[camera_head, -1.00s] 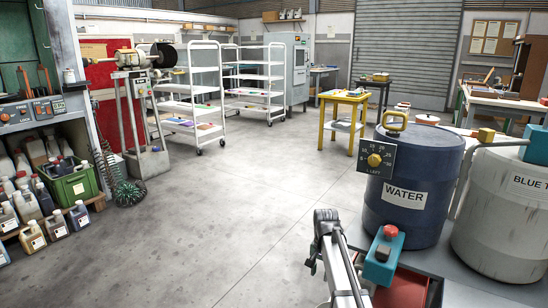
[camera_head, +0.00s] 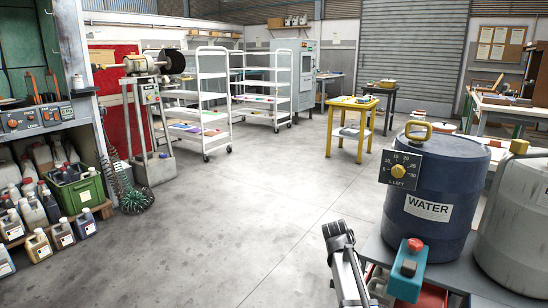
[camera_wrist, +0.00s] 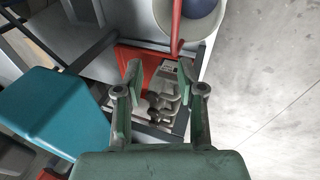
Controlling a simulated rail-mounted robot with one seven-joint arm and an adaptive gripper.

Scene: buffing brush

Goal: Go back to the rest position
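My gripper (camera_wrist: 160,82) is open and empty in the wrist view, its two green fingers apart. Below and behind the fingers lies a red tray (camera_wrist: 133,62) with grey metal parts (camera_wrist: 165,108) in it. I cannot tell how far the fingers are above it. In the head view part of my arm shows at the lower right, beside the blue water drum (camera_head: 428,190); the fingertips are not clear there.
A teal box with a red button (camera_head: 408,270) stands by the drum; a teal block (camera_wrist: 48,110) fills the wrist view's left. A pale drum (camera_head: 520,220) is at right. Shelves (camera_head: 212,95), a yellow table (camera_head: 352,105) and bottles (camera_head: 40,245) surround clear floor (camera_head: 240,220).

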